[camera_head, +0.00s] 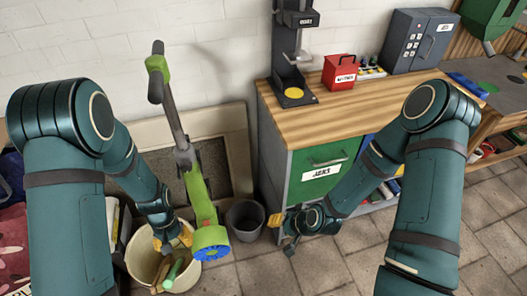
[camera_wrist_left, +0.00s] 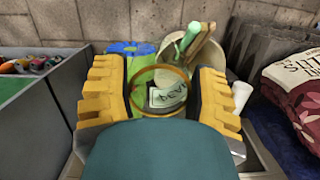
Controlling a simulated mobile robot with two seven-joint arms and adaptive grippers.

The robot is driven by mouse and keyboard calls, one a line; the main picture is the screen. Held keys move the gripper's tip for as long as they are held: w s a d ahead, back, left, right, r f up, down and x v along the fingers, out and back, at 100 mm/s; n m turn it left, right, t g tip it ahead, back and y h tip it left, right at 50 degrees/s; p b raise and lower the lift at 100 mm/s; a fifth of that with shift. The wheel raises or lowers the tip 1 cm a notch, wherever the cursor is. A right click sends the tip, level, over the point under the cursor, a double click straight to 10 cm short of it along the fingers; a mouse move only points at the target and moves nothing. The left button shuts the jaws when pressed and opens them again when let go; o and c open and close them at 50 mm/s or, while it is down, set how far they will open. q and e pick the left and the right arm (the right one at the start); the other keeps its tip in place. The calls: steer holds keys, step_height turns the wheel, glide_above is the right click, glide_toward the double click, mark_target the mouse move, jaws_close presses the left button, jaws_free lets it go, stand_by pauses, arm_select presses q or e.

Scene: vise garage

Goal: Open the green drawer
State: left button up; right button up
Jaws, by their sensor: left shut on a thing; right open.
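The green drawer (camera_head: 305,187) is in the wooden-topped cabinet at the centre right of the head view. Its front sits flush with the cabinet, so it looks closed. It has a grey bar handle (camera_head: 330,162) above a white label. My right gripper (camera_head: 284,232) is open and empty, low and left of the drawer front, apart from the handle.
A cream bucket (camera_head: 185,280) with sticks stands under my left gripper. A dark bin (camera_head: 245,218) stands left of the cabinet. On the worktop (camera_head: 385,92) are a drill press (camera_head: 293,60), a red box (camera_head: 339,74) and a grey cabinet (camera_head: 418,40).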

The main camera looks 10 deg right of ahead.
arm_select(q)
steer(key=shift+w+r+b, duration=0.45)
steer(key=shift+w+r, duration=0.25)
steer(key=shift+r, duration=0.3)
arm_select(e)
steer(key=w+d+m+t, duration=0.3)
steer(key=w+d, duration=0.2)
steer(key=d, duration=0.1)
arm_select(q)
steer(key=r+b, duration=0.1)
steer(key=r, duration=0.1)
steer(key=w+r+b, duration=0.1)
steer(key=r, duration=0.2)
steer(key=shift+r, duration=0.35)
arm_select(e)
steer(key=m+t+h, duration=0.3)
steer(key=m+t, duration=0.5)
glide_toward(334, 161)
arm_select(q)
steer(key=shift+w+f+b, duration=0.1)
steer(key=shift+f+b, duration=0.85)
steer(key=shift+b, duration=0.15)
arm_select(e)
steer(key=x, duration=1)
steer(key=shift+w+d+f, duration=0.15)
steer(key=shift+d+f, duration=0.05)
steer(key=shift+f, duration=0.05)
steer(key=shift+c, duration=0.4)
jaws_close()
